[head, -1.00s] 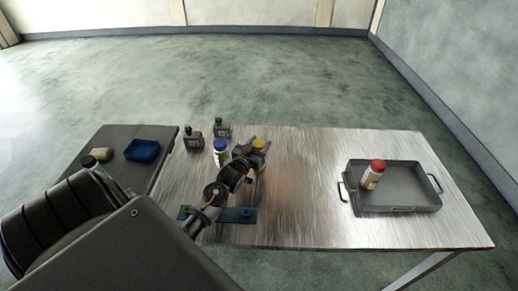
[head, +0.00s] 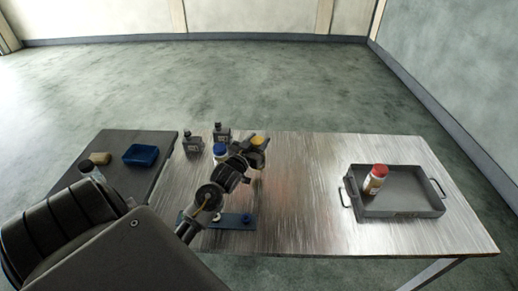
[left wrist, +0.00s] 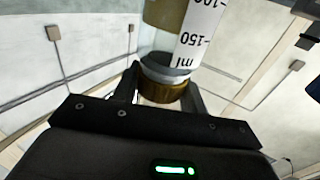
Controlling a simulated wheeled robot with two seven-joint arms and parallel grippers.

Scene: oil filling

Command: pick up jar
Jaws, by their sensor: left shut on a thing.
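A jar with a yellow lid (head: 258,140) stands near the back of the metal table, mostly hidden behind my left gripper (head: 255,147). My left gripper is shut on this jar. In the left wrist view the jar's gold-brown lid (left wrist: 162,92) is between the fingers, and its clear body with a white ml scale (left wrist: 195,40) extends past the top edge. I cannot tell whether the jar is touching the table. A blue-lidded jar (head: 220,149) stands just left of the gripper. A red-lidded jar (head: 375,182) is in the grey tray (head: 415,200).
Two dark bottles, one on the left (head: 193,143) and one behind (head: 222,132), stand close by at the back. A flat dark-blue holder (head: 232,222) lies in front. A side table carries a blue tray (head: 141,155) and a tan block (head: 99,159). The table's middle (head: 305,190) is clear.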

